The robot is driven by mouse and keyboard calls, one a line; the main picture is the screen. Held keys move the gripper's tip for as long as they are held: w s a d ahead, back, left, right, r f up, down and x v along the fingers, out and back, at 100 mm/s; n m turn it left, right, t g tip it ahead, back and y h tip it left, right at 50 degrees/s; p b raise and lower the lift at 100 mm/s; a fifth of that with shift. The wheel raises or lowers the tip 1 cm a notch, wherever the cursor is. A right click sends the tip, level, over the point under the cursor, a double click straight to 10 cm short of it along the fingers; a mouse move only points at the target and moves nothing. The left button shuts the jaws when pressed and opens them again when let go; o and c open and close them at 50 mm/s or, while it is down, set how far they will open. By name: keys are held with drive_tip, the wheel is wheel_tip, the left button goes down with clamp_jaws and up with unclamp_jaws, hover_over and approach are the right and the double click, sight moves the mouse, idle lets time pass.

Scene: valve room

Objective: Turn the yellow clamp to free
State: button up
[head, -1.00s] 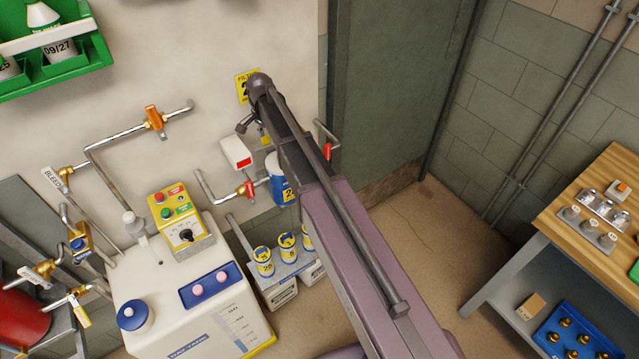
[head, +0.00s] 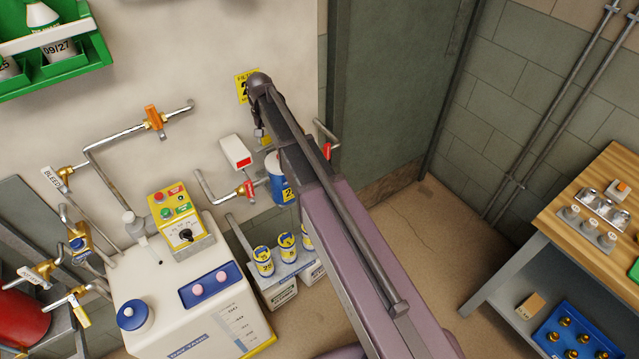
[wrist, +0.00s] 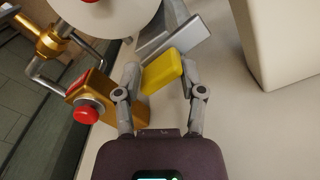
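In the wrist view the yellow clamp (wrist: 162,74) is a flat, rounded yellow lever beside a grey metal bracket. My gripper (wrist: 164,72) is open, with one finger on each side of the yellow piece. The left finger is very near its left edge; a small gap shows at the right finger. I cannot tell whether either touches. In the head view my arm hides most of the gripper, and a small yellow piece (head: 262,136) shows just left of the arm, above the blue filter can (head: 277,190).
In the wrist view a brass block with a red knob (wrist: 86,113) and a brass pipe fitting (wrist: 52,44) lie close left of the gripper. A pale box (wrist: 282,45) stands at right. In the head view a red-handled valve (head: 246,189) sits on the pipe below.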

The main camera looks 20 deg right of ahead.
drive_tip(key=n, duration=0.6)
wheel_tip(320, 180, up, 14)
drive_tip(key=p, duration=1.4)
drive_tip(key=s+d+f+m+b, duration=0.1)
drive_tip(key=s+d+f+b, duration=0.2)
drive_tip(key=s, duration=0.6)
drive_tip(key=s+d+f+m+b, duration=0.1)
drive_tip(key=s+d+f+b, duration=0.2)
drive_tip(key=s, duration=0.5)
drive_tip(key=s+d+f+m+b, duration=0.1)
drive_tip(key=s+d+f+b, duration=0.2)
drive_tip(key=s, duration=0.6)
drive_tip(key=shift+s+d+f+b, duration=0.3)
drive_tip(key=shift+f+b, duration=0.45)
drive_tip(key=o, duration=0.5)
drive_tip(key=shift+w, duration=0.15)
drive_tip(key=shift+o, duration=0.5)
drive_tip(key=shift+w+a+r, duration=0.1)
drive_tip(key=shift+w+r, duration=0.1)
drive_tip(key=shift+w, duration=0.15)
wheel_tip(320, 180, up, 10)
drive_tip(key=n+p, duration=1)
drive_tip(key=n, duration=0.2)
hover_over(267, 136)
drive_tip(key=shift+w, duration=0.1)
